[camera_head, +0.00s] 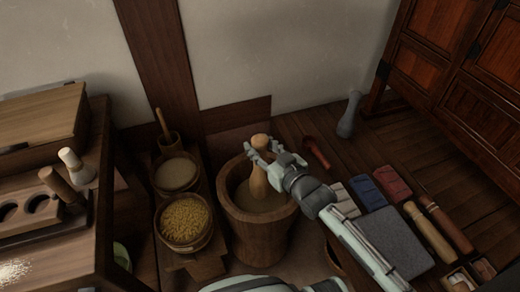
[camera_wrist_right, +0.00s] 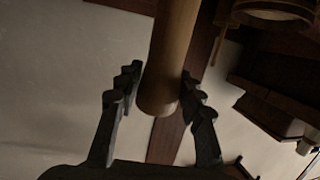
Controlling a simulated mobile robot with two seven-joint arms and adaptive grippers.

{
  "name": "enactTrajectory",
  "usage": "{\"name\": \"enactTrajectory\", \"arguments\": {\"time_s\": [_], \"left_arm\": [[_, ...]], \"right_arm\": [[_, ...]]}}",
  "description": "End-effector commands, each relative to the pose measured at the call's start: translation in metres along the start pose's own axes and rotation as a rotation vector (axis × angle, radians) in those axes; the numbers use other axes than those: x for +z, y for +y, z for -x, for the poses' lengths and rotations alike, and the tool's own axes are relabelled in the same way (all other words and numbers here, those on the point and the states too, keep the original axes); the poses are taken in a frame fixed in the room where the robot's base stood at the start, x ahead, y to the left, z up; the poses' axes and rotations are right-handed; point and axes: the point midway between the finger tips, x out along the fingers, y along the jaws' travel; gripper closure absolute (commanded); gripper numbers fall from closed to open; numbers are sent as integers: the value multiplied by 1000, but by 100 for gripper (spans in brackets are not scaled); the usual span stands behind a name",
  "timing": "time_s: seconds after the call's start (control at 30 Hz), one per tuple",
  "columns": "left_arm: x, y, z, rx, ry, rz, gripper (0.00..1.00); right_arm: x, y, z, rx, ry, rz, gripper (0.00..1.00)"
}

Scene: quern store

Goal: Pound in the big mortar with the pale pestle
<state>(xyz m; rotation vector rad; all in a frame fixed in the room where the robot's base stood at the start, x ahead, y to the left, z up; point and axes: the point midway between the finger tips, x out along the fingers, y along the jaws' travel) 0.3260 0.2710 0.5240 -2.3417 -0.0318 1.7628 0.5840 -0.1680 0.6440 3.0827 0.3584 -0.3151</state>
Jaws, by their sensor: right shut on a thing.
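The big wooden mortar (camera_head: 256,235) stands on the floor in the middle of the head view, with pale contents inside. The pale pestle (camera_head: 258,184) stands nearly upright in its mouth, wider end down. Whether its lower end touches the contents is hard to tell. My right gripper (camera_head: 264,155) comes in from the lower right and is shut on the pestle's upper part. In the right wrist view the pestle (camera_wrist_right: 172,50) passes between the dark fingers (camera_wrist_right: 159,76). My left gripper is not in view.
Left of the mortar are a bowl of yellow grain (camera_head: 186,222) and a bowl of paler meal (camera_head: 176,174). A wooden bench (camera_head: 60,250) stands at far left. Right lie a dark red pestle (camera_head: 316,152), a grey slab (camera_head: 395,245) and wooden rollers (camera_head: 430,232). A grey pestle (camera_head: 349,115) stands behind.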

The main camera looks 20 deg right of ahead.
Motion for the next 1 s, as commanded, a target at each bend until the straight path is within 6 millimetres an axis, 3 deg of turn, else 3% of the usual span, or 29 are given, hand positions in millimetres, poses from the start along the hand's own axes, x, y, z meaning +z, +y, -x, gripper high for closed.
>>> {"name": "enactTrajectory", "arguments": {"time_s": [0.23,0.7,1.0], "left_arm": [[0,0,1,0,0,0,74],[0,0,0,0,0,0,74],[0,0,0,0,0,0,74]], "right_arm": [[-16,1,1,0,14,2,100],[-93,0,18,0,13,2,100],[-100,0,20,0,10,1,100]]}}
